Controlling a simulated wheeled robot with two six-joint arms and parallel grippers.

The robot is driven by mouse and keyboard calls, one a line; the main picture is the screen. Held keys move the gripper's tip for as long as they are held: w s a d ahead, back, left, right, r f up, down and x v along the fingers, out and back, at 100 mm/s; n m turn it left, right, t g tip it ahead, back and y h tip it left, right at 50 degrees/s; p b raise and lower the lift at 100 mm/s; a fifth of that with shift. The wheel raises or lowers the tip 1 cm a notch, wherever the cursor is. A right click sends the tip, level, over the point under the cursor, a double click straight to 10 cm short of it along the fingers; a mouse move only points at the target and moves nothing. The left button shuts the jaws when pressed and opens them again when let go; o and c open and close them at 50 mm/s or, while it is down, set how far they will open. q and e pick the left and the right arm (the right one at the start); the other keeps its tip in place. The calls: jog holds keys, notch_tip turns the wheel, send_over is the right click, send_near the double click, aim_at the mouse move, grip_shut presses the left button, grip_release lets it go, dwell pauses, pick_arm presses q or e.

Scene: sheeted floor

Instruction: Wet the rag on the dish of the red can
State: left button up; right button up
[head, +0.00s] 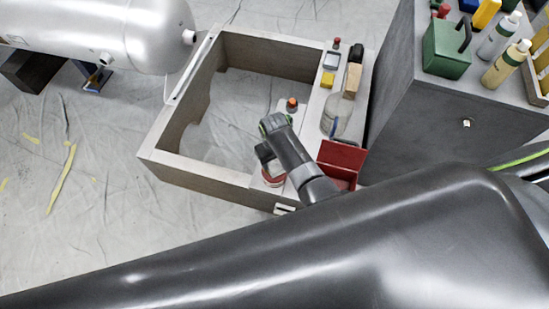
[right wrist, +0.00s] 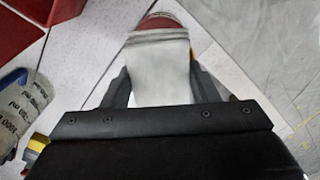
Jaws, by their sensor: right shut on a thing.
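The red can (head: 273,181) stands on the tiled ledge at the front of the low box-like frame, partly hidden by my right gripper. Its red top also shows in the right wrist view (right wrist: 158,22), just beyond the rag. My right gripper (head: 266,160) points down over the can. In the right wrist view its fingers are shut on the pale grey-white rag (right wrist: 158,70), which hangs toward the red top. The rag covers most of the dish, and I cannot tell whether it touches it. My left gripper is not in view.
An open red box (head: 342,154) stands right of my gripper. A clear bottle (head: 337,115) and an orange-capped bottle (head: 291,105) stand on the ledge. A grey cabinet (head: 415,125) holding a green box (head: 446,52) rises at right. A silver tank (head: 130,35) is at upper left.

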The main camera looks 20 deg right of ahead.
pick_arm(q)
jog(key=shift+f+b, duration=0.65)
pick_arm(e)
jog(key=shift+f, duration=1.15)
dwell(1.2)
